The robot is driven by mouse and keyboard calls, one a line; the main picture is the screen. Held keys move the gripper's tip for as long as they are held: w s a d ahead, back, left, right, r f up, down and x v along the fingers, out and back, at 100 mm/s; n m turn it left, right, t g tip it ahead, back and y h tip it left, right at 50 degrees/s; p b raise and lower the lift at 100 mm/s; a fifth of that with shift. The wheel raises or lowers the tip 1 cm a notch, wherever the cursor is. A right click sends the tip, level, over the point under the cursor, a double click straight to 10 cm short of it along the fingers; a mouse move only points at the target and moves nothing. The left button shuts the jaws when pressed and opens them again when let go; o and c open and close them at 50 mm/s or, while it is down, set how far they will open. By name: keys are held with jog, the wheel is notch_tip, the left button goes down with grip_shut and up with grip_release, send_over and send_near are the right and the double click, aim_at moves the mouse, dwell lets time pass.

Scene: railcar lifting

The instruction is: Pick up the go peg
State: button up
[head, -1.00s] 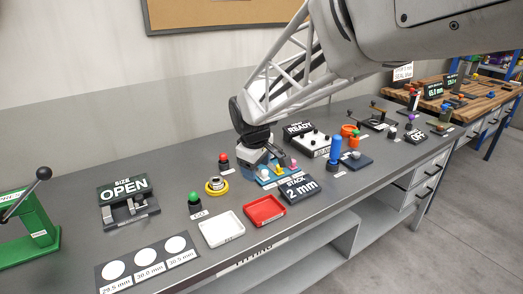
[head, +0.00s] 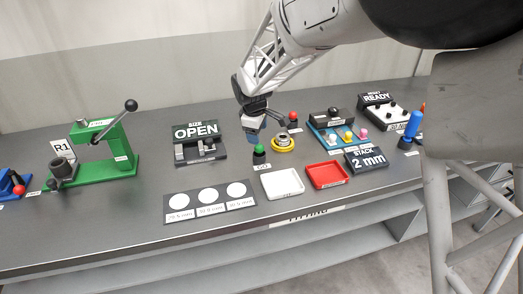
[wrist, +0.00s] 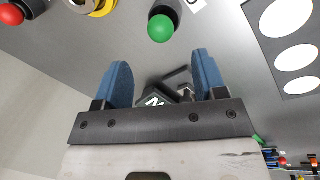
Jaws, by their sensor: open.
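The go peg (head: 259,152) stands upright on the grey bench, with a green ball top, a dark base and a small "GO" label in front. In the wrist view its green top (wrist: 161,28) shows ahead of the fingertips, roughly centred between them. My gripper (head: 252,136) is above and just behind the peg in the head view, pointing down. Its two blue fingers (wrist: 161,72) are spread apart with nothing between them.
A yellow ring fixture (head: 283,143) and a red-topped peg (head: 293,120) stand to the right. White (head: 282,184) and red (head: 327,175) trays lie in front. The "OPEN" size gauge (head: 199,150) is to the left, behind a card with white discs (head: 209,200).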

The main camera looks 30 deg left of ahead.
aim_at(260, 145)
jog(key=shift+f, duration=0.1)
jog(key=shift+x, duration=1.25)
jog(key=shift+f, duration=0.1)
jog(key=shift+x, duration=2.5)
jog(key=shift+d, duration=0.15)
jog(key=shift+c, duration=0.3)
jog(key=c, duration=1)
